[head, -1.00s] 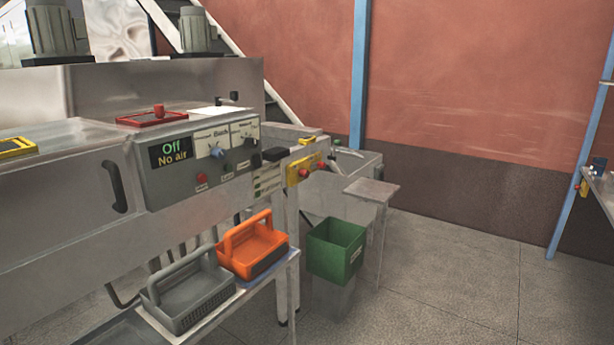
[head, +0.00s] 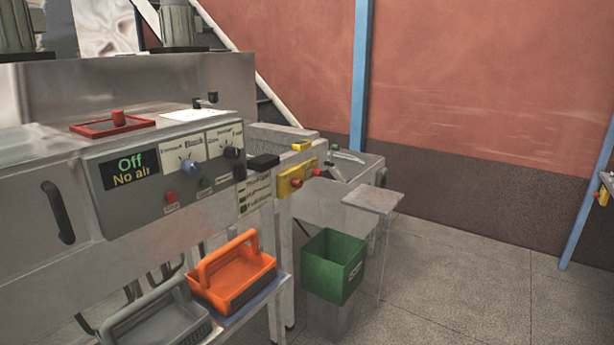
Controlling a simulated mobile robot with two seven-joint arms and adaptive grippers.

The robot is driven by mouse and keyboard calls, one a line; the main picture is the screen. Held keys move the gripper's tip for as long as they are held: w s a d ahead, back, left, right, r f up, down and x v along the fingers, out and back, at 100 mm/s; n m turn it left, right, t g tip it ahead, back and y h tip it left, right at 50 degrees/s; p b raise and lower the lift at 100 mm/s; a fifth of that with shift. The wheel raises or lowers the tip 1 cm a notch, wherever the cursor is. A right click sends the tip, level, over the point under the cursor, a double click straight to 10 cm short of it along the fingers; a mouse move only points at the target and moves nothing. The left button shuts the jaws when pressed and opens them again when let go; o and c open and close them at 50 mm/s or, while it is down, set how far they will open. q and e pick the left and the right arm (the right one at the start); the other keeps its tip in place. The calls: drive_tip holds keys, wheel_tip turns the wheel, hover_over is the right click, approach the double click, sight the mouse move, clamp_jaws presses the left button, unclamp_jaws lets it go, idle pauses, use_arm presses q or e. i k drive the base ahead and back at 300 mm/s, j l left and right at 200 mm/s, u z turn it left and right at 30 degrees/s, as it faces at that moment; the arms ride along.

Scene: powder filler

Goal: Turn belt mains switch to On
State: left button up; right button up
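A grey control panel (head: 125,210) on the machine's front carries a display (head: 131,171) reading "Off" and "No air". It has a blue-grey knob (head: 191,167), a black knob (head: 232,152), a red button (head: 171,197) and a dark green button (head: 205,184). To its right, a yellow box (head: 286,184) with red knobs (head: 296,183) sits at the end of the conveyor part. I cannot tell which control is the belt mains switch; the small labels are not readable. Neither of my grippers is in view.
An orange basket (head: 206,292) and a grey basket (head: 185,329) stand on a low shelf before the machine. A green bin (head: 348,270) is right of them, near a small metal stand (head: 373,198). Open floor (head: 455,290) lies to the right.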

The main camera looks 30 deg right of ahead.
sight(295, 183)
drive_tip(key=i+l+z, duration=0.1)
drive_tip(key=i+l, duration=1.4)
